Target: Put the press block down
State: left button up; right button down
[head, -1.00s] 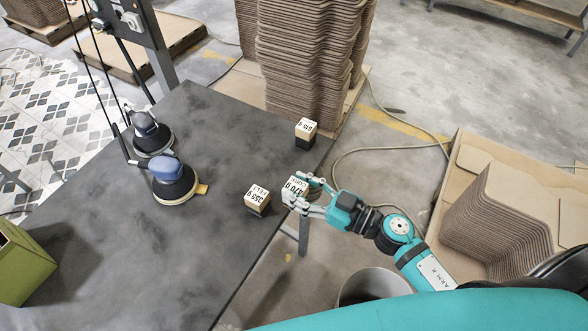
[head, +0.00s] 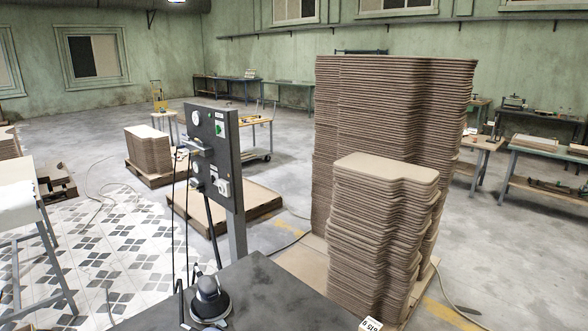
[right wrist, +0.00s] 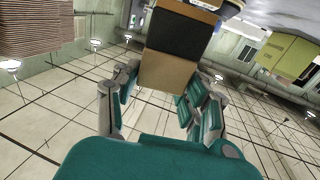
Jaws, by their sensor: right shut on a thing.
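The press block (right wrist: 168,72) is in the right wrist view, with a tan face, a black band and a lighter part at the top edge of the picture. My right gripper (right wrist: 163,78) is shut on it, one finger on each side. What lies under the block is hidden in this view. The head view shows neither my right gripper nor the held block. My left gripper is in neither view.
The dark table (head: 262,290) shows only its far part, with a round-based tool (head: 210,300) on it. A control panel (head: 213,150) on a post stands behind. Tall stacks of curved boards (head: 385,230) stand beyond the table's right side. Tiled floor lies left.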

jog(key=s+d+r+m+t+h, duration=0.1)
jog(key=d+r+m+h, duration=0.3)
jog(key=h, duration=0.5)
jog(key=shift+s+d+r+m+t+h, duration=0.25)
jog(key=shift+d+m+t, duration=0.65)
jog(key=shift+d+m, duration=0.45)
